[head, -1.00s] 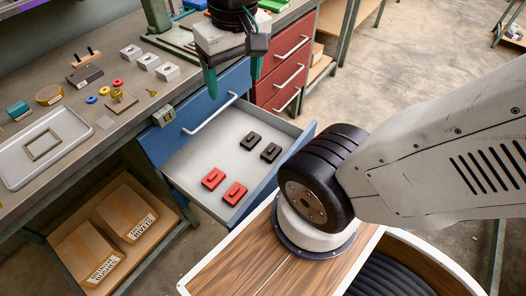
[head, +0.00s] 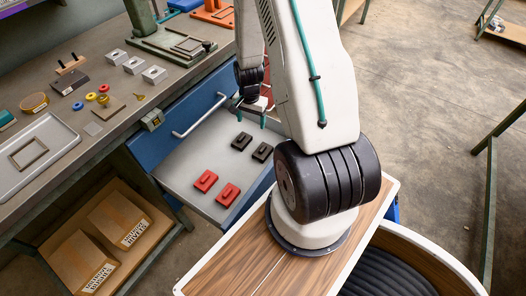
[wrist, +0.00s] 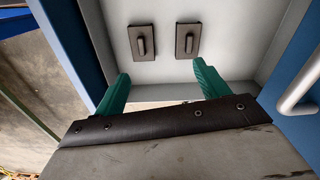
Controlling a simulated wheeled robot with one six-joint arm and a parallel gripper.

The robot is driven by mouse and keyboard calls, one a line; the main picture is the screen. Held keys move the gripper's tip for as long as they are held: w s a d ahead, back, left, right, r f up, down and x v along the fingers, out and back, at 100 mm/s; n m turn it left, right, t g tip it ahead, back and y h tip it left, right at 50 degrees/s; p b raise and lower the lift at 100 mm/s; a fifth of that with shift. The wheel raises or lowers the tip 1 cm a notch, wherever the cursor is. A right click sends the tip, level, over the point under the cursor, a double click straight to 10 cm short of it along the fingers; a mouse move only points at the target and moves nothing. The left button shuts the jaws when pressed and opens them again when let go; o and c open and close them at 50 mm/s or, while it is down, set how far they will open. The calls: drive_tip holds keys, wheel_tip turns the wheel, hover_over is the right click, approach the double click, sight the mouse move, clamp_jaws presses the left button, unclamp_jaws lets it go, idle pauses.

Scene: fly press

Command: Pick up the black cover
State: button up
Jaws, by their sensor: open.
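Two black covers lie in the open drawer (head: 180,168), one at left (head: 241,141) and one at right (head: 262,152). Each is a flat plate with a raised grip bar. Both also show side by side near the top of the wrist view, one at left (wrist: 142,42) and one at right (wrist: 187,40). My gripper (head: 251,114) is over the drawer's far part, apart from the covers. In the wrist view its green fingers (wrist: 162,75) are spread with nothing between them, and the covers lie ahead of the tips.
Two red covers, one (head: 205,181) and another (head: 228,195), lie nearer in the drawer. The drawer handle (head: 200,117) runs along the blue front. The workbench at left holds a grey tray (head: 66,157) and several small parts. Cardboard boxes (head: 120,220) sit on the shelf below.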

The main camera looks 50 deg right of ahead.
drive_tip(key=m, duration=0.2)
approach(263, 148)
drive_tip(key=f, duration=0.5)
drive_tip(key=shift+w, duration=0.4)
drive_tip(key=f, duration=0.5)
drive_tip(key=shift+s+d+f, duration=0.1)
drive_tip(key=shift+s+f, duration=0.05)
drive_tip(key=shift+s, duration=0.15)
drive_tip(key=c, duration=1)
